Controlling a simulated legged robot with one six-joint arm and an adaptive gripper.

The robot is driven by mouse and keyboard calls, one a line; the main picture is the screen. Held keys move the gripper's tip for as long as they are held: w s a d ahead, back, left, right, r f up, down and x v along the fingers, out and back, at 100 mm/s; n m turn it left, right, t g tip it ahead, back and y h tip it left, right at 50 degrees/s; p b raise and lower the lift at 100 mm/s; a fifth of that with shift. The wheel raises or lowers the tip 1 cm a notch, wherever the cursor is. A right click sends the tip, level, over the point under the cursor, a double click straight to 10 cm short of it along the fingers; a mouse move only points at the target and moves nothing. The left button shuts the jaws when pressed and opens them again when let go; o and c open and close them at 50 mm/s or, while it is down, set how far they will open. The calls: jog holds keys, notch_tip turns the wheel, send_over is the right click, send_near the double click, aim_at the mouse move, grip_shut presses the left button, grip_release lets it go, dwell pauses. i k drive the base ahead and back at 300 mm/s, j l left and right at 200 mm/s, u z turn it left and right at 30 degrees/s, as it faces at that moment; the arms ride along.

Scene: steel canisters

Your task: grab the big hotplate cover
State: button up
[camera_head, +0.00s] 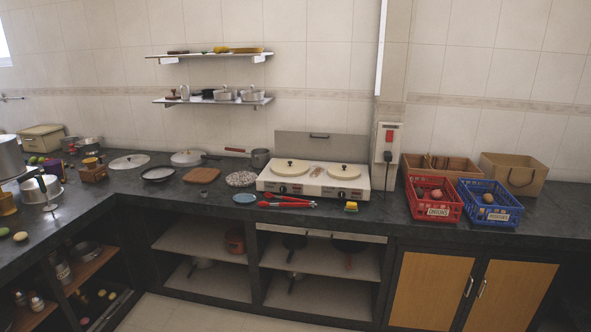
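A white two-burner hotplate (319,191) stands on the dark counter against the tiled wall. Two round cream covers with dark knobs lie on it. A grey upright lid panel (346,148) rises behind both covers. My gripper is not in view.
Red-handled tongs (287,204) and a yellow sponge (351,207) lie in front of the hotplate. A saucepan (260,158) and a plate (241,179) sit left of it. Red (433,199) and blue (488,202) baskets stand right. Shelves (213,100) hang above left.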

aim_at(287, 167)
jog(key=i+j, duration=0.2)
jog(key=i, duration=0.3)
jog(key=i+j, duration=0.25)
jog(key=i, duration=0.3)
jog(key=i+j, duration=0.2)
jog(key=i, duration=0.3)
jog(key=i+j, duration=0.15)
jog(key=i, duration=0.5)
jog(key=i+j, duration=0.15)
jog(key=i, duration=0.5)
